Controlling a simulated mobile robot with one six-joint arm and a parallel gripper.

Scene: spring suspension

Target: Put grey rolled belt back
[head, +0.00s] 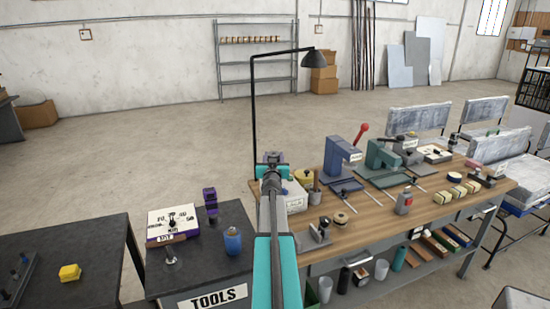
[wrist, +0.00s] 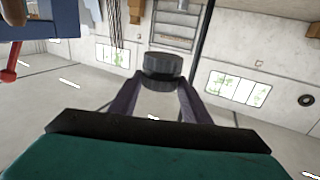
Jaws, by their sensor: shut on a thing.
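The grey rolled belt (wrist: 163,68) shows in the wrist view as a dark grey, ridged roll. It sits between the two dark purple fingertips of my gripper (wrist: 162,82), which are shut on it. In the head view my gripper (head: 271,158) is in the middle, at the end of my teal arm, in front of the left end of the wooden workbench (head: 378,222). The belt is too small and too covered there to make out clearly. It is held up in the air, apart from any surface.
A blue press (head: 340,157) and a green press (head: 381,157) stand on the workbench among small parts. A black lamp (head: 314,60) rises behind it. A dark tools cart (head: 205,262) stands left, bearing a blue can (head: 233,241). The floor behind is open.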

